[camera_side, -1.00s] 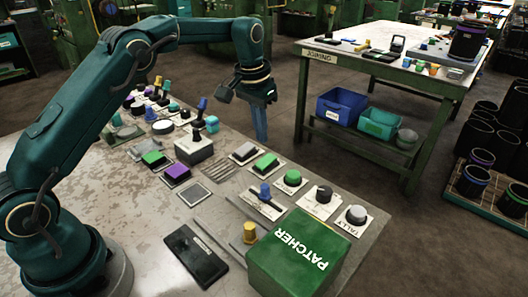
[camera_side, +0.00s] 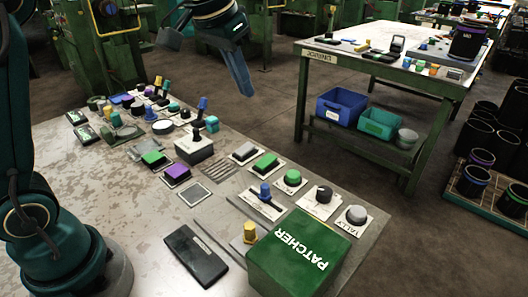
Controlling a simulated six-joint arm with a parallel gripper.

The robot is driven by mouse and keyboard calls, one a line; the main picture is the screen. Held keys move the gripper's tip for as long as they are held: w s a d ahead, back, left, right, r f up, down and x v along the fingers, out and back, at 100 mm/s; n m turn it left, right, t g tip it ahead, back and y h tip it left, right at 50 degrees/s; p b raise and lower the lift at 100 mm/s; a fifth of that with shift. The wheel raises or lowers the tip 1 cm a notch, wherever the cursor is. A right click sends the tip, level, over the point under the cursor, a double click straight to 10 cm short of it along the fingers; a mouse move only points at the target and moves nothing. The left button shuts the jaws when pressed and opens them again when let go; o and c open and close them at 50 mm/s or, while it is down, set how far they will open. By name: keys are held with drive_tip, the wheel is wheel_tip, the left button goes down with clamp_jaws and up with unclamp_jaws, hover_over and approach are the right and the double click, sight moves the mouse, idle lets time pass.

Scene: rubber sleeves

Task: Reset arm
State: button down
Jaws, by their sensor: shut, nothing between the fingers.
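My gripper (camera_side: 239,80) is at the top of the side view, raised above the far edge of the bench (camera_side: 100,175). Its long blue-grey fingers point down and slightly right. They are together and hold nothing. The gripper is apart from everything on the bench. My upper arm runs out of the picture at the top left, so the middle of the arm is hidden.
The bench carries several coloured buttons, levers and knobs, among them a joystick box (camera_side: 195,149). A green PATCHER box (camera_side: 300,254) stands at the front right, a dark flat device (camera_side: 196,255) beside it. A second table (camera_side: 395,65) stands behind. The bench's left part is clear.

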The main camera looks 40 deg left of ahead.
drive_tip(key=s+d+t, duration=0.2)
drive_tip(key=s, duration=1)
drive_tip(key=s+f, duration=0.7)
drive_tip(key=shift+a+g, duration=0.15)
drive_tip(key=shift+g, duration=0.25)
